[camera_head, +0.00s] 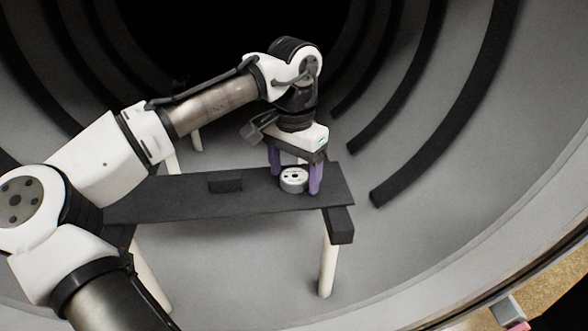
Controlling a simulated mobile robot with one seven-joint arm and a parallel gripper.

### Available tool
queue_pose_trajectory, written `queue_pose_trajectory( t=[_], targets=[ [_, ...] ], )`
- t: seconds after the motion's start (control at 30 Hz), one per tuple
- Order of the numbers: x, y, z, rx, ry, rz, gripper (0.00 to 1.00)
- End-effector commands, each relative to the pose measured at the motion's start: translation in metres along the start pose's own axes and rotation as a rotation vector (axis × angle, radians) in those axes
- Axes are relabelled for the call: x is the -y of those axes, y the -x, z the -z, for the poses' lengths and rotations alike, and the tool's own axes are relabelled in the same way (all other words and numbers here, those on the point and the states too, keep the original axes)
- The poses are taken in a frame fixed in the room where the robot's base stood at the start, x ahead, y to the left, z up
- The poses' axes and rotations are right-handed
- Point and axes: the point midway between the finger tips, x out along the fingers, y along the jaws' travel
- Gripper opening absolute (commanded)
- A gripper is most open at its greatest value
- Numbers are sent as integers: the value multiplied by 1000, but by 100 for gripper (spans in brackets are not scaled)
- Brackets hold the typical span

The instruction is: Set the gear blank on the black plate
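The gear blank (293,183), a short pale cylinder with dark holes in its top, is at the right end of the long black plate (170,205). It looks upright and on or just above the plate; I cannot tell if it touches. My gripper (295,184) points down, with one purple finger on each side of the blank. The fingers are spread about as wide as the blank. Whether they press on it or stand slightly apart does not show. The far finger's tip is partly hidden behind the blank.
A small dark block (225,183) lies on the plate left of the blank. The plate rests on a dark crossbar (341,225) and pale legs (328,262). The round grey furnace wall (450,200) with curved dark bars (440,130) surrounds it. The plate between block and blank is clear.

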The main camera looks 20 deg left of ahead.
Motion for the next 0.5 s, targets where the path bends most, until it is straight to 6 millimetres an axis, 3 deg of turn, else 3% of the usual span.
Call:
queue_pose_trajectory(
  t=[0.33, 0.5],
  targets=[
    [0, 3, 0, 0, 1, 2, 74],
    [0, 27, 1, -3, 0, 1, 74]
  ],
)
